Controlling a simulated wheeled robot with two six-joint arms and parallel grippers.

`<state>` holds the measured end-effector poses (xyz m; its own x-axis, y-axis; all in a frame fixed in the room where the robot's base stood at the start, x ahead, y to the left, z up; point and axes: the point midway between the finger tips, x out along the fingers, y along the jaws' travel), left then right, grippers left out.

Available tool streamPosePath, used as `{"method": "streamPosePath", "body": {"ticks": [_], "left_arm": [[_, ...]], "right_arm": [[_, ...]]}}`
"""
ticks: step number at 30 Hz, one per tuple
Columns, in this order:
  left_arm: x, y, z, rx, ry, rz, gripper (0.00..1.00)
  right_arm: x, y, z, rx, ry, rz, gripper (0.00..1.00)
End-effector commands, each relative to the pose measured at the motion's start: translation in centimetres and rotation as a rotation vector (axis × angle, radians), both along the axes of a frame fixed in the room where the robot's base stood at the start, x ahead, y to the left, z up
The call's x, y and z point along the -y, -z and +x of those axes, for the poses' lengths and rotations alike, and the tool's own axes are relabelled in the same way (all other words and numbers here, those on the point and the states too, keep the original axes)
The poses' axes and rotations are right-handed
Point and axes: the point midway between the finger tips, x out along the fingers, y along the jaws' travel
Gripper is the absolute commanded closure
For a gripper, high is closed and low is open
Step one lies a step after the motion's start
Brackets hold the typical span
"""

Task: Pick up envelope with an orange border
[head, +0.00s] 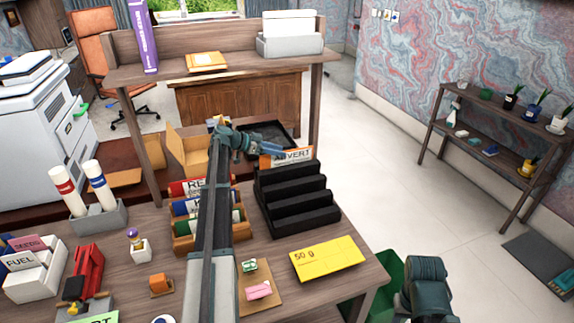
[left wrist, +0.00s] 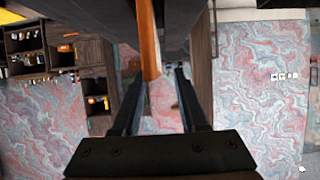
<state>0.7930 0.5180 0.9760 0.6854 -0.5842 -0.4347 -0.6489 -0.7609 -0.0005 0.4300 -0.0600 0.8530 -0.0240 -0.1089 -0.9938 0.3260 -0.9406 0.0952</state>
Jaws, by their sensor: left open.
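The envelope with an orange border (head: 291,157), marked "ADVERT", stands upright in the back of the black stepped rack (head: 298,205). Its lower part is hidden by the rack. My left gripper (head: 256,147) is at the envelope's left end in the head view. In the left wrist view my left gripper (left wrist: 157,76) is open, and the orange and white edge of the envelope (left wrist: 149,40) reaches down to between its fingertips. I cannot tell whether a finger touches it. My right gripper (head: 428,290) is low at the right, beyond the desk edge; its jaws do not show clearly.
A wooden sorter (head: 183,240) with coloured envelopes stands left of the rack, partly behind my left arm. A black tray (head: 272,134) lies behind the rack. A yellow envelope (head: 327,259) lies flat at the desk's front right.

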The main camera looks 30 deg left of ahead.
Motion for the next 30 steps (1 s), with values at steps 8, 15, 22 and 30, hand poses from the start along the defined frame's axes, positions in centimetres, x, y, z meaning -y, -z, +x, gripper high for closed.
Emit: {"method": "streamPosePath", "body": {"ticks": [8,15,22,30], "left_arm": [[2.4,2.2,2.4,-0.001,0.001,0.0,0.57],[2.7,2.1,2.7,-0.001,0.0,0.0,0.57],[2.7,2.1,2.6,-0.001,0.0,0.0,0.95],[2.7,2.1,2.6,-0.001,0.0,0.0,1.0]], "right_arm": [[0.0,2.2,0.0,0.0,0.0,0.0,0.5],[0.0,2.1,0.0,0.0,0.0,0.0,0.5],[0.0,2.1,0.0,0.0,0.0,0.0,0.5],[0.0,2.1,0.0,0.0,0.0,0.0,0.5]]}}
